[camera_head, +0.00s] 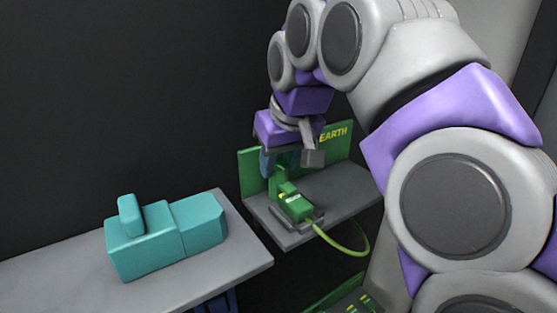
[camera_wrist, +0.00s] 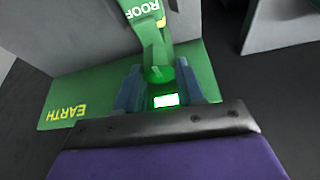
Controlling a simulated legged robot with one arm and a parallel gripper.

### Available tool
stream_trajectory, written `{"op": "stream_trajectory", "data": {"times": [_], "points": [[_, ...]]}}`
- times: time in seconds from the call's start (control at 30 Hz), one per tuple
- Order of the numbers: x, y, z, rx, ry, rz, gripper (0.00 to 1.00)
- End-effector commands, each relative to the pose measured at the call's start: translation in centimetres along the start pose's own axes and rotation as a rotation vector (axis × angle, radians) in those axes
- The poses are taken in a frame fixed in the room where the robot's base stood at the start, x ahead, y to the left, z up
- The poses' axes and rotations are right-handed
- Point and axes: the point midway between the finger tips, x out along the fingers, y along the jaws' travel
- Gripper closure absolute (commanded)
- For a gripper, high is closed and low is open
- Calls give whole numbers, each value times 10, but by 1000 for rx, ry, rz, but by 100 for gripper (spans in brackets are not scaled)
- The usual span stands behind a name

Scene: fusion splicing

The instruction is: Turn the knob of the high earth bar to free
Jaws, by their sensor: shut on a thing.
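The high earth bar's shelf (camera_head: 345,190) carries a green upright panel (camera_head: 247,172) marked EARTH, seen upside down in the wrist view (camera_wrist: 85,88). A green block (camera_head: 296,207) with a yellow-green cable sits on it; a green part lettered ROOF (camera_wrist: 145,20) shows in the wrist view. My gripper (camera_head: 276,165) is above the shelf's back part, its blue fingers (camera_wrist: 159,78) shut on a green knob (camera_wrist: 158,75). A bright white rectangle with a green glow shows just below the knob. The knob's setting cannot be read.
A teal device (camera_head: 165,235) stands on a grey table (camera_head: 60,270) at left. A lower green bar (camera_head: 350,303) shows at the bottom edge, partly cut off. The yellow-green cable (camera_head: 345,247) loops off the shelf's front. My arm hides much of the right side.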

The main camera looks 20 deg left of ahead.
Motion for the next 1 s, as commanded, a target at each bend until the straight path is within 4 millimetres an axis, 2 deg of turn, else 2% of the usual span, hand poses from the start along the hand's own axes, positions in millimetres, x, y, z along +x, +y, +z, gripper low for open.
{"op": "stream_trajectory", "data": {"times": [0.03, 0.23, 0.43, 0.8, 1.0], "points": [[0, 0, 0, 0, 0, 0, 75], [0, 0, 1, 0, 0, 0, 93], [-3, 2, 1, -55, -5, -24, 93], [-2, 4, 0, -341, -3, -143, 93], [-1, 4, 1, -377, 1, -157, 93]]}}
